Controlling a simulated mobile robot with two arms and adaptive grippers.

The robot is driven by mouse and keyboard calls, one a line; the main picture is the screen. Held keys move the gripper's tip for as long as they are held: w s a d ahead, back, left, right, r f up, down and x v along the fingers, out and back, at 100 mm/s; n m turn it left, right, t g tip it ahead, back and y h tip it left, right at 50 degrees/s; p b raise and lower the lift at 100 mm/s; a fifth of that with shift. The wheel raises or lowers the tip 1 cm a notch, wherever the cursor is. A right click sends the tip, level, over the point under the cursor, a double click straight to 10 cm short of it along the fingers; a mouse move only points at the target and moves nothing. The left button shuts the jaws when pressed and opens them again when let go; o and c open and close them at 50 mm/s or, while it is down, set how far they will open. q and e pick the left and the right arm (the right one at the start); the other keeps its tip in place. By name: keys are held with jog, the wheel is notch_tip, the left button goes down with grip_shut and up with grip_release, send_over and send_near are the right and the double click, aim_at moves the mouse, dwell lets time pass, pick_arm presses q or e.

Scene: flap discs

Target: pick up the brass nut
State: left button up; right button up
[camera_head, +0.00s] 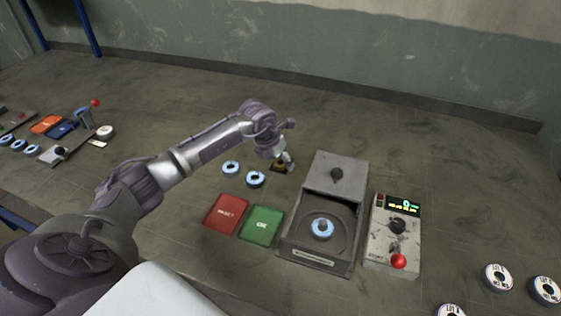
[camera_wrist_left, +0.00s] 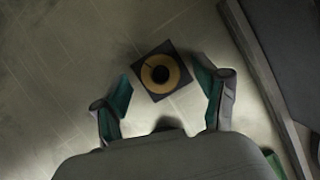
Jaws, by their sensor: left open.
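The brass nut (camera_wrist_left: 160,73) is a round golden ring with a dark hole, lying on a small dark square plate (camera_wrist_left: 155,96). In the left wrist view it sits just beyond and between my left fingertips. My left gripper (camera_wrist_left: 166,90) is open, with one teal-padded finger on each side of the plate. In the head view my left gripper (camera_head: 284,163) is right above the nut (camera_head: 279,163) and partly covers it. I cannot tell whether the fingers touch the plate. My right gripper is not in view.
A grey box machine (camera_head: 318,262) holds a blue-ringed disc (camera_head: 322,228). Beside it stand a control box (camera_head: 393,247) with a red knob, a red pad (camera_head: 226,213) and a green pad (camera_head: 261,225). Two blue-ringed discs (camera_head: 255,179) lie left of the nut. The table behind is clear.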

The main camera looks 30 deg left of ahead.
pick_arm(q)
jog(key=shift+f, duration=0.1)
jog(key=c, duration=1.3)
